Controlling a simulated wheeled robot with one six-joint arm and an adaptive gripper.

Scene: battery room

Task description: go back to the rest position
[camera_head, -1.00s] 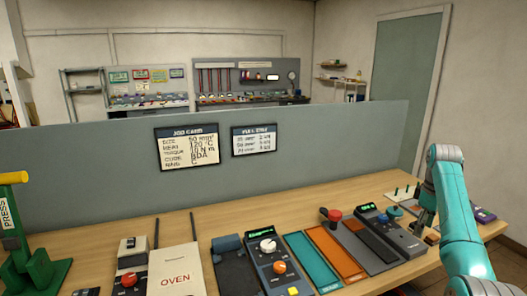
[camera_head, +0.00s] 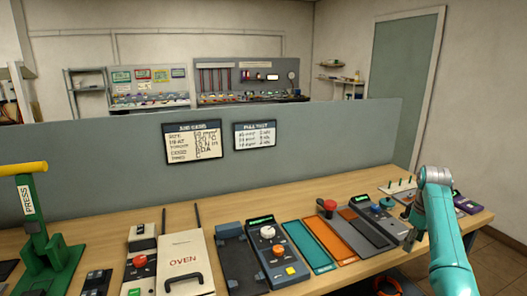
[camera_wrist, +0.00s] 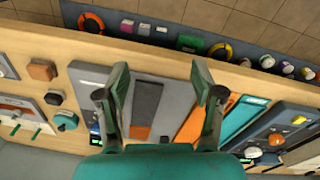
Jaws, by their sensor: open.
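My gripper (camera_wrist: 160,85) shows in the wrist view with its two fingers spread wide apart and nothing between them. It hangs above the bench, over the area of the grey panel and the orange mat (camera_wrist: 143,100).
A grey partition (camera_head: 90,150) with two cards stands behind. An orange ring (camera_head: 387,286) lies below the front edge.

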